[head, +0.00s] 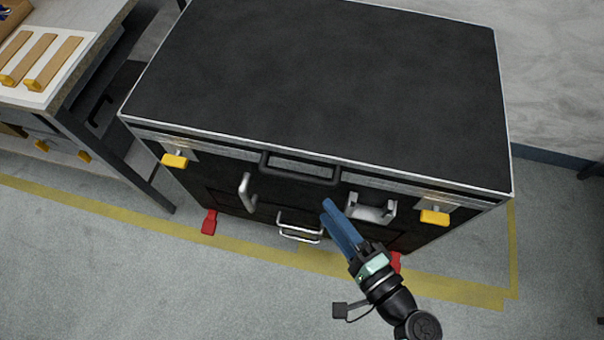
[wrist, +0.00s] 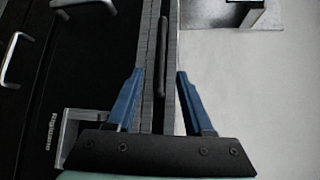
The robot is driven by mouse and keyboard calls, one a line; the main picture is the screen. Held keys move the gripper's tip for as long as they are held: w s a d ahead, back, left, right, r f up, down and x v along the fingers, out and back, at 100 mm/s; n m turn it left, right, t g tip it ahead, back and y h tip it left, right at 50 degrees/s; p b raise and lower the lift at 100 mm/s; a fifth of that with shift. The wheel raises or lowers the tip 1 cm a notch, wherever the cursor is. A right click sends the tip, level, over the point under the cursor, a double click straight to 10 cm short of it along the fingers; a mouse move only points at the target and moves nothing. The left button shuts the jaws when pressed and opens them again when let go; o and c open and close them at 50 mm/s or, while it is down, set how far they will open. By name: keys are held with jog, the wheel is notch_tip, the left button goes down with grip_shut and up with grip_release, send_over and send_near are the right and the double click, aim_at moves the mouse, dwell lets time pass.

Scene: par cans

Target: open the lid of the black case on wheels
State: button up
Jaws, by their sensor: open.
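The black case (head: 320,80) stands with its lid shut, its flat top edged in bright metal. A black bar handle (head: 300,167) is on the upper front edge; I take the dark bar in the wrist view (wrist: 162,55) to be it. My gripper (head: 328,205) is open in front of the case, its blue fingers just below and right of that handle in the head view. In the wrist view my gripper (wrist: 157,75) has its fingers on either side of the bar's line, with nothing visibly gripped. Contact cannot be told.
Yellow latch tabs hang at the front left (head: 175,160) and front right (head: 434,217). Metal handles (head: 247,192) sit lower on the front. Red pieces (head: 209,222) show near the floor. A workbench (head: 75,85) stands close on the left. The floor in front is clear.

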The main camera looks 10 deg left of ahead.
aim_at(302, 176)
jog(key=x, duration=1)
jog(key=shift+w+a, duration=0.25)
grip_shut()
dwell(0.9)
